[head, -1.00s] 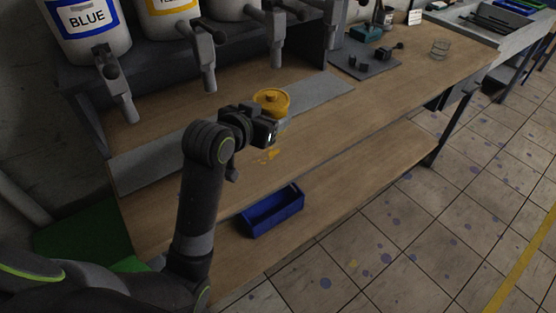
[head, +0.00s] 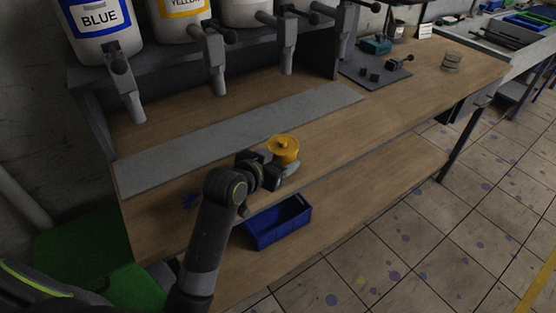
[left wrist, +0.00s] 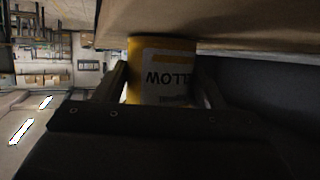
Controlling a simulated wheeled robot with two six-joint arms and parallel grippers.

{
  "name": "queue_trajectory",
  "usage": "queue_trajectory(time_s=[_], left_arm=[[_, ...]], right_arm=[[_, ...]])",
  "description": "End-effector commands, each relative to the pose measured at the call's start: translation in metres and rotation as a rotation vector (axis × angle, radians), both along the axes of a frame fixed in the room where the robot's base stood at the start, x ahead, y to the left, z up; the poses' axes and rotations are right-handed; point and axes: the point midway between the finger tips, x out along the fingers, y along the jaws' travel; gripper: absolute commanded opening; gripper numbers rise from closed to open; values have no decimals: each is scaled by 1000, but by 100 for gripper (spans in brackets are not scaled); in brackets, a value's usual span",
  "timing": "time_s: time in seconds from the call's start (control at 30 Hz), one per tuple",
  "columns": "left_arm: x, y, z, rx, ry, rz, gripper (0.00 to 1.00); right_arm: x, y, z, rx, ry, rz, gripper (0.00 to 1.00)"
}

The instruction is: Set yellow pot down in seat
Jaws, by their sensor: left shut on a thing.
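The yellow pot (head: 284,149), with a lidded orange-yellow top, is in my left gripper (head: 282,168) near the front edge of the bench. In the left wrist view the pot (left wrist: 162,68) stands between the two fingers, its white label reading "LLOW" upside down. The gripper is shut on its sides. Whether the pot's base touches the bench is hidden. A coiled wire ring (head: 452,60) stands empty near the bench's far right end; I cannot tell whether it is the seat. My right gripper is not in view.
The wooden bench (head: 375,120) is clear to the right of the pot. A grey strip (head: 225,140) runs behind it, below dispensers with BLUE and YELLOW tanks. A dark mat (head: 372,72) bears small parts. A blue bin (head: 280,225) sits on the lower shelf.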

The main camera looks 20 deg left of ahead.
Motion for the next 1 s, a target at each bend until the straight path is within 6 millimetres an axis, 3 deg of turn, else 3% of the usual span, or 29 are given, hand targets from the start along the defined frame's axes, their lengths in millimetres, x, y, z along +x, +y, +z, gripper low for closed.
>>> queue_trajectory(time_s=[0.53,0.57,0.7,1.0], left_arm=[[0,0,-10,-1,1,0,35],[0,0,-11,0,4,0,65],[0,0,-10,1,2,1,83],[1,0,-7,3,-4,1,85]], right_arm=[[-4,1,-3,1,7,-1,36],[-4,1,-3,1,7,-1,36],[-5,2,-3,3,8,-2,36],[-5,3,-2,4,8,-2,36]])
